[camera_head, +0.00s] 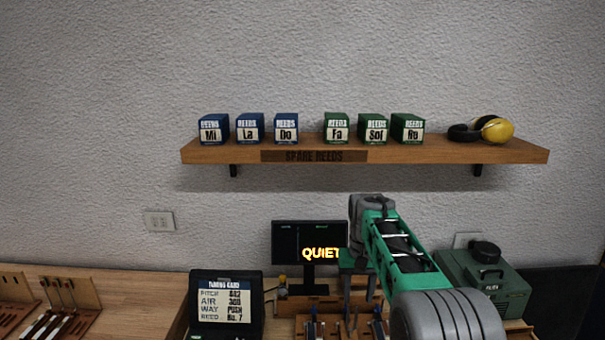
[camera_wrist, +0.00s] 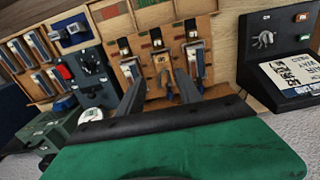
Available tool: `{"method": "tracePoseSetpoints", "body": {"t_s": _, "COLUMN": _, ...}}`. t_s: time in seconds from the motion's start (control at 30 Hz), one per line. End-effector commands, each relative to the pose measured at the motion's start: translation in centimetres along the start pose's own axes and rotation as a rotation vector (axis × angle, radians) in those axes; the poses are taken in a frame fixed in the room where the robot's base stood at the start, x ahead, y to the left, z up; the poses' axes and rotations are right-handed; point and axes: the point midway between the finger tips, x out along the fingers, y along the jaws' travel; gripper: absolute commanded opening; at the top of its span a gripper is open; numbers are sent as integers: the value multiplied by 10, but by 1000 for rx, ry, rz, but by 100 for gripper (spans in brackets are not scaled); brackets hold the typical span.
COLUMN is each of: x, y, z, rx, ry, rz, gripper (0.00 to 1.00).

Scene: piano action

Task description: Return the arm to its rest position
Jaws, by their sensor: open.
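My green and grey arm reaches forward over the bench in the head view. My gripper (camera_head: 359,292) hangs at its far end, pointing down, in front of the monitor (camera_head: 285,243) that reads "QUIET". In the wrist view my gripper (camera_wrist: 158,92) shows two dark fingers spread apart with nothing held between them. Beyond the fingers is a wooden rack (camera_wrist: 160,60) with several metal-and-blue parts in it. I cannot tell whether the fingertips touch the rack.
A tuning card display (camera_head: 226,303) stands left of the gripper. A green machine (camera_head: 487,282) stands to its right, close to my arm. Above, a wall shelf (camera_head: 430,152) holds several reed boxes and yellow ear defenders (camera_head: 497,130). The air between shelf and bench is clear at left.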

Motion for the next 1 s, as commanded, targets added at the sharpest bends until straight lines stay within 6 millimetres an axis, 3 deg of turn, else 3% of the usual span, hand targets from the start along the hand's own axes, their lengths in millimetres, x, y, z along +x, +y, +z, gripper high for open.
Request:
{"method": "tracePoseSetpoints", "body": {"t_s": 0.17, "x": 5, "y": 2, "z": -19, "rx": -15, "ry": 81, "rz": -2, "gripper": 42}}
{"method": "tracePoseSetpoints", "body": {"t_s": 0.47, "x": 69, "y": 5, "z": 12, "rx": -25, "ry": 14, "rz": 1, "gripper": 42}}
{"method": "tracePoseSetpoints", "body": {"t_s": 0.6, "x": 101, "y": 5, "z": 46, "rx": -33, "ry": -38, "rz": 2, "gripper": 42}}
{"method": "tracePoseSetpoints", "body": {"t_s": 0.77, "x": 120, "y": 6, "z": 98, "rx": -40, "ry": -69, "rz": 3, "gripper": 42}}
{"method": "tracePoseSetpoints", "body": {"t_s": 0.87, "x": 128, "y": 8, "z": 146, "rx": -43, "ry": -74, "rz": 4, "gripper": 42}}
{"method": "tracePoseSetpoints", "body": {"t_s": 1.0, "x": 137, "y": 11, "z": 231, "rx": -43, "ry": -38, "rz": 4, "gripper": 42}}
